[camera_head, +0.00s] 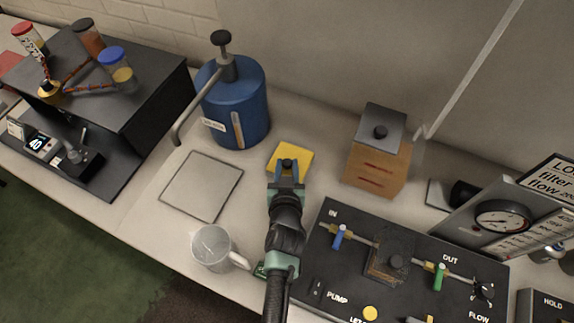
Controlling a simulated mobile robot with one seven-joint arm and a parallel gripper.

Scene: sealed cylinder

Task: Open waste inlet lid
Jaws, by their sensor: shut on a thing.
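My gripper (288,172) points away from me near the middle of the counter. Its fingers are shut on a small dark knob (289,162) at a yellow square piece (302,156). The fingers hide part of the yellow piece, and I cannot tell if it is lifted. No label reading waste inlet is legible. A brown box (375,170) with a grey lid (382,128) and a black knob stands to the right of my gripper; its lid looks closed.
A blue cylinder (240,105) with a side pipe stands back left. A grey square plate (201,186) and a clear mug (211,247) are left of my arm. A black valve panel (340,270) lies right. A gauge unit (502,218) is far right.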

